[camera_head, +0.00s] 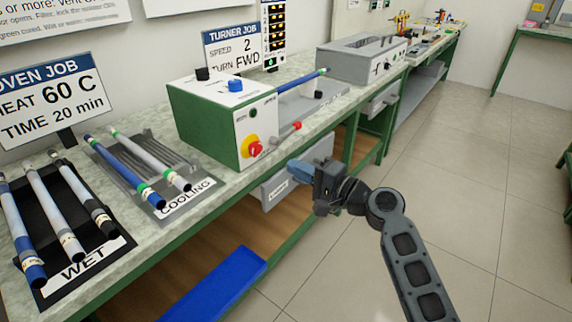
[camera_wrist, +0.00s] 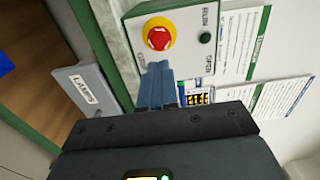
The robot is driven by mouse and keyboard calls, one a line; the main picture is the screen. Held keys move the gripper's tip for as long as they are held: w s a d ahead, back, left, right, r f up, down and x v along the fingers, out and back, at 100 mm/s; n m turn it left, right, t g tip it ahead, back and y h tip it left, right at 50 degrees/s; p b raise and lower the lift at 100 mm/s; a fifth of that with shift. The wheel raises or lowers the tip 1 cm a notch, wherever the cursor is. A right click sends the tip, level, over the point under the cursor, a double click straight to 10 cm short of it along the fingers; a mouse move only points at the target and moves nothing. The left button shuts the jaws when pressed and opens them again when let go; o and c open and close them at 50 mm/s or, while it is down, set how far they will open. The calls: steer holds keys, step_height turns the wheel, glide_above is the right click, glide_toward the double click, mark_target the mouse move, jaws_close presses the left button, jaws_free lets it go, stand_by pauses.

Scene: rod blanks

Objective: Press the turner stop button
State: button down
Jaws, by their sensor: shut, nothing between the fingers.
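The turner (camera_head: 222,110) is a green and white machine on the bench. Its stop button (camera_head: 255,148) is a red mushroom knob on a yellow base, low on the white front panel. In the wrist view the stop button (camera_wrist: 159,38) shows in full, just beyond the fingertips. My gripper (camera_head: 295,170) has blue fingers, shut and empty, pointing toward the panel from the right, in front of the bench edge. In the wrist view my gripper (camera_wrist: 158,70) points at the lower part of the button. A gap shows between them in the head view.
A rod spans from the turner to the right, with a red knob (camera_head: 297,126) below it. A drawer (camera_head: 285,187) is under the bench edge near my gripper. The cooling rack (camera_head: 160,205) and wet rack (camera_head: 100,265) hold rods at left. Open floor lies right.

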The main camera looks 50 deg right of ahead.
steer(key=shift+s, duration=2.2)
steer(key=s+a+f+n+g+h, duration=0.1)
steer(key=s+a+f+n+g, duration=0.2)
steer(key=s+a, duration=0.35)
steer(key=s+a+f+n+g+h, duration=0.1)
steer(key=s+a+f+n+h, duration=0.1)
steer(key=s+a+f+n, duration=0.45)
steer(key=s+a+r+n+y+p, duration=0.1)
steer(key=s+a+r+n, duration=0.3)
steer(key=s, duration=0.4)
steer(key=s+a+r+n+y+p, duration=0.1)
steer(key=s+a+r+n, duration=0.3)
steer(key=s+r, duration=0.4)
steer(key=shift+s+a+r+t, duration=0.15)
steer(key=shift+s+a+t, duration=0.2)
steer(key=shift+a, duration=0.5)
steer(key=c, duration=1.9)
jaws_free()
steer(key=shift+w, duration=0.1)
